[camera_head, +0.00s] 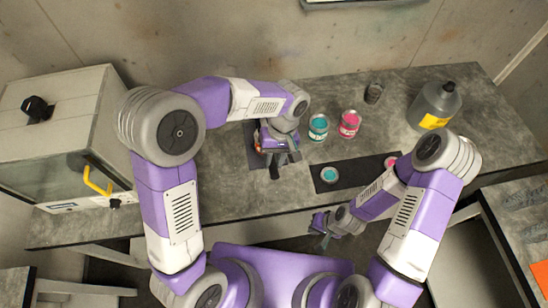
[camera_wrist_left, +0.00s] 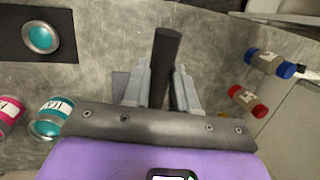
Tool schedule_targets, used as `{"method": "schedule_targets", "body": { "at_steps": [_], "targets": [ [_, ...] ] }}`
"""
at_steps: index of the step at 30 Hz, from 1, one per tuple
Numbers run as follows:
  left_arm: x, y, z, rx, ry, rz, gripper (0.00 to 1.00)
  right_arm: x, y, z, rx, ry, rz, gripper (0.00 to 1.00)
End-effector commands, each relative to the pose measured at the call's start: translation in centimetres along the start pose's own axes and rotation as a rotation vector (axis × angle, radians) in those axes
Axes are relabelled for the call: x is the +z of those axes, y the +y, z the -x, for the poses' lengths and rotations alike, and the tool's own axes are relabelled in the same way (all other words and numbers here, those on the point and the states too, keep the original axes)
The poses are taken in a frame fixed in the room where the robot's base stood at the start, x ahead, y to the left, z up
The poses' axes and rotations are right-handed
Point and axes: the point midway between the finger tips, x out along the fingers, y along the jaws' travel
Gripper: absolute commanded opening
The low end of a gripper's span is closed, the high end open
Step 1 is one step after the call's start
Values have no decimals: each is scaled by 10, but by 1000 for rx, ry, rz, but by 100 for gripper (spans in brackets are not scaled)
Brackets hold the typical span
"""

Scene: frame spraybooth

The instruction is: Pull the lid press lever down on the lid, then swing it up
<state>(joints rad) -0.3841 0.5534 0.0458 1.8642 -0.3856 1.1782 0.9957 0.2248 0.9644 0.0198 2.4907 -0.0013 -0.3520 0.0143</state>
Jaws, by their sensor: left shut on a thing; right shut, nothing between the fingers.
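My left gripper (camera_head: 276,150) is over the middle of the bench, fingers pointing down. In the left wrist view, my left gripper (camera_wrist_left: 161,80) is shut on the black lever handle (camera_wrist_left: 166,50), which sticks out past the fingertips. The handle's end (camera_head: 274,172) also shows below the gripper in the head view. The rest of the press is hidden under my gripper and arm; only part of its dark base (camera_head: 252,153) shows. I cannot tell the lever's exact angle or whether a lid is beneath it. My right gripper (camera_head: 320,224) is shut and empty by the bench's front edge.
A teal can (camera_head: 318,128) and a pink can (camera_head: 349,124) stand right of the press. A dark mat (camera_head: 352,174) holds a teal lid (camera_head: 328,174) and a pink lid (camera_head: 390,162). A grey jug (camera_head: 434,104) stands at right, a booth (camera_head: 60,130) at left.

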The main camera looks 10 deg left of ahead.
Motion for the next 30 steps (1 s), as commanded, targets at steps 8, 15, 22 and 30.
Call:
{"method": "schedule_targets", "body": {
  "at_steps": [8,15,22,30],
  "targets": [
    [-6,-10,49,1,-159,-27,0,3,-23,62,0,0,0,0],
    [-17,-15,76,2,-279,-52,0,4,-36,96,0,0,0,0],
    [-27,-19,94,2,-367,-72,0,5,-42,113,0,0,0,0],
    [-34,-21,105,1,-425,-84,0,5,-46,122,0,0,0,0]
  ]
}}
